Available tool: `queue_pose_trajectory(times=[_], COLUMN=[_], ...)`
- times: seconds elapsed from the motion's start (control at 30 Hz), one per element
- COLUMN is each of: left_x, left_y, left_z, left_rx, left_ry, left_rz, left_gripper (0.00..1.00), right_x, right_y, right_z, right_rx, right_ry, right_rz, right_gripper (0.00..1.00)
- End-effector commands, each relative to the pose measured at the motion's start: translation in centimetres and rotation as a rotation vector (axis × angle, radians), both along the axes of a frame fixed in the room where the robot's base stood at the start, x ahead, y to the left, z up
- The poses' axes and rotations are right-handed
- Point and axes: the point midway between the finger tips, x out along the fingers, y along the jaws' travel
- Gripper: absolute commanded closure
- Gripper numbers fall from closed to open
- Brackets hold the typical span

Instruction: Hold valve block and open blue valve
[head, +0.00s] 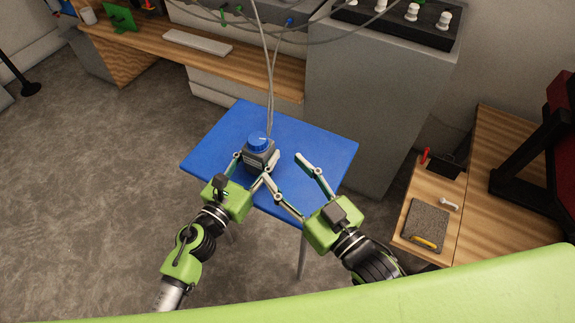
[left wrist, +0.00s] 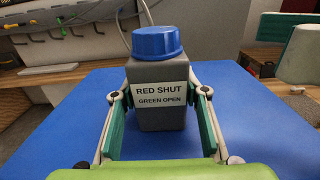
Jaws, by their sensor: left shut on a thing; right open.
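The grey valve block (head: 259,155) stands upright on the blue table, with the round blue valve (head: 259,142) on top. In the left wrist view the block (left wrist: 160,118) carries a label reading "RED SHUT GREEN OPEN", and the blue valve (left wrist: 156,42) shows above it. My left gripper (head: 254,167) is shut on the block, one finger on each side. My right gripper (head: 288,173) is open and empty, to the right of the block, with one finger close to the block's right side. Part of it also shows at the upper right of the left wrist view.
The blue table (head: 320,150) is otherwise clear. Cables (head: 269,80) run from the block up to the grey equipment behind. A grey cabinet (head: 365,110) stands behind the table. A wooden desk (head: 435,200) with small tools is at the right.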

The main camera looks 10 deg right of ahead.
Motion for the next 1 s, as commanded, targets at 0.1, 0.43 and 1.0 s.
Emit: queue_pose_trajectory(times=[0.1, 0.43, 1.0], left_x=[0.0, 0.0, -7.0], left_y=[0.0, 0.0, 5.1], left_z=[0.0, 0.0, -0.1], left_rx=[-0.001, 0.0, 0.0], left_ry=[-0.001, 0.0, 0.003], left_rz=[0.0, 0.0, 0.002], left_gripper=[0.43, 0.39, 0.39], right_x=[0.0, 0.0, 0.0], right_y=[0.0, 0.0, 0.0], right_z=[0.0, 0.0, 0.0], right_rx=[0.0, 0.0, 0.001], right_ry=[0.0, 0.0, 0.0], right_rz=[0.0, 0.0, 0.0], right_gripper=[0.51, 0.51, 0.51])
